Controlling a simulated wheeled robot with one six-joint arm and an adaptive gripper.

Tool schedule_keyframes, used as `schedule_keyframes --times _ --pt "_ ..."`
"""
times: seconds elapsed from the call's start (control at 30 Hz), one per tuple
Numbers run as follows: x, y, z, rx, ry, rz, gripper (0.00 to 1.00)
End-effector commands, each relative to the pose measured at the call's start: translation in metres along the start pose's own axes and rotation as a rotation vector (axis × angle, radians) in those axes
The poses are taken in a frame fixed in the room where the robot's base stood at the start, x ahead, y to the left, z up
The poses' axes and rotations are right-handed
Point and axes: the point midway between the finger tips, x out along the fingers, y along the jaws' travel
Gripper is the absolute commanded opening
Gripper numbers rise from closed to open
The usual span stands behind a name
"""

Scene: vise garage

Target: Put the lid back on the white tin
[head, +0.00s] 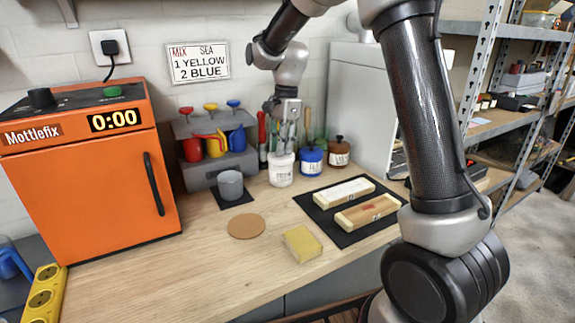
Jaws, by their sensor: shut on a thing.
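The white tin (281,173) stands upright on the workbench, left of the blue tin, with a printed label on its front. My gripper (283,145) points down directly over its top, with its fingers close together. It is shut on the white tin's lid, which is small here and mostly hidden by the fingers. The lid is at or just above the tin's rim; I cannot tell whether it touches.
A blue tin (312,160) and a brown tin (339,153), both lidded, stand close on the right. A grey cup (230,184) and a rack (205,173) with coloured jugs are left. A cork disc (246,226), yellow sponge (302,244) and black mat (345,233) lie in front.

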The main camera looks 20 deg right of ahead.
Motion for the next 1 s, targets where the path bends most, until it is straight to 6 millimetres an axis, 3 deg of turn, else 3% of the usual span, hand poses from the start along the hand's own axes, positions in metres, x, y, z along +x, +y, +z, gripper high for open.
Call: schedule_keyframes --times 0.1,0.27,1.0 --pt "-0.02 -0.026 -0.006 -0.014 0.001 -0.007 0.0" --pt "-0.039 -0.034 -0.004 -0.038 0.001 -0.002 0.0" --pt "0.021 -0.028 -0.011 -0.044 -0.003 0.019 0.0"
